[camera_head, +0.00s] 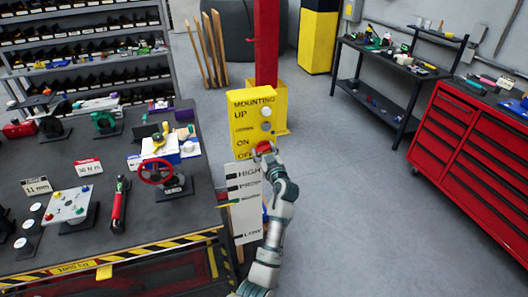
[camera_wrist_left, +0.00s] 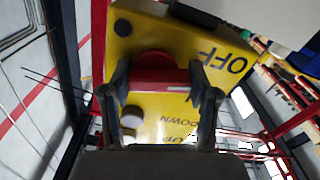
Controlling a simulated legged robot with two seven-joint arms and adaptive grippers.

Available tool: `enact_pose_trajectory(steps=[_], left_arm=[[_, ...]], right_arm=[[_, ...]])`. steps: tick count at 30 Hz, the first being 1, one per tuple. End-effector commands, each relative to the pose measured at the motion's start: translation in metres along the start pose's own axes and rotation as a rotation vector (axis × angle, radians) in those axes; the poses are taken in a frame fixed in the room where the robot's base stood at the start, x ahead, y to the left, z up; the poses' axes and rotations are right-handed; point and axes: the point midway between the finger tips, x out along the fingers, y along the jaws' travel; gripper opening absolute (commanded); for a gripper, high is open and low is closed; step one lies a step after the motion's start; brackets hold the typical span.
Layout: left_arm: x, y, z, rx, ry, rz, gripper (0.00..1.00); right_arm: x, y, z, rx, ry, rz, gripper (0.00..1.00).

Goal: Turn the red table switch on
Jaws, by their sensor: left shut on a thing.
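The OFF label on the yellow panel (camera_wrist_left: 205,48) shows there beside the fingers. My right gripper is not in view.
A white HIGH/LOW board (camera_head: 244,215) stands below the panel, close to my left arm. The dark workbench (camera_head: 110,225) at left holds a red valve wheel (camera_head: 157,171) and other parts. A red post (camera_head: 266,45) rises behind the panel. Right floor is clear up to the red cabinet (camera_head: 462,155).

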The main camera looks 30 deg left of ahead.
Motion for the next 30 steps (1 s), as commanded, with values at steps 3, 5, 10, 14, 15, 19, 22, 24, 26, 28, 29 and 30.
enact_pose_trajectory(steps=[3,5,10,14,15,19,22,24,26,28,29,30], left_arm=[[-0.001,-0.002,0.008,0.117,-0.018,-0.005,0.25],[-0.001,-0.002,0.008,0.174,-0.019,-0.005,0.26],[0.000,-0.002,0.006,0.335,-0.019,-0.004,0.25],[-0.001,-0.002,0.005,0.460,-0.018,-0.002,0.25],[-0.001,-0.002,0.005,0.497,-0.018,-0.002,0.25],[-0.001,-0.002,0.005,0.615,-0.019,-0.001,0.25],[-0.001,-0.001,0.004,0.699,-0.019,0.000,0.25],[-0.001,-0.001,0.004,0.751,-0.019,0.000,0.25],[-0.001,-0.001,0.004,0.791,-0.019,0.001,0.25],[-0.001,-0.001,0.004,0.834,-0.020,0.001,0.25],[-0.001,-0.001,0.004,0.851,-0.020,0.001,0.25],[-0.001,-0.001,0.004,0.870,-0.020,0.001,0.25]], right_arm=[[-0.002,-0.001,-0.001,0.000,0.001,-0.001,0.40],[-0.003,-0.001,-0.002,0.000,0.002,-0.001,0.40],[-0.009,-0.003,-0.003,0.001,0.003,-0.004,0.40],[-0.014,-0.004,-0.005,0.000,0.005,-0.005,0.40],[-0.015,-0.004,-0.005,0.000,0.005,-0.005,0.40],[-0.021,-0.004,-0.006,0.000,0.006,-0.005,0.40],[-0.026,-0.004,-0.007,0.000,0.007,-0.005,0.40],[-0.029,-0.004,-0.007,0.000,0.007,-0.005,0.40],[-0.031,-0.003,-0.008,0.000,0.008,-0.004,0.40],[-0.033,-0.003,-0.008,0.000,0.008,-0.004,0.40],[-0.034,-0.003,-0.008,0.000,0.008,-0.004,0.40],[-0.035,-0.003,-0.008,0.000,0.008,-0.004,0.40]])
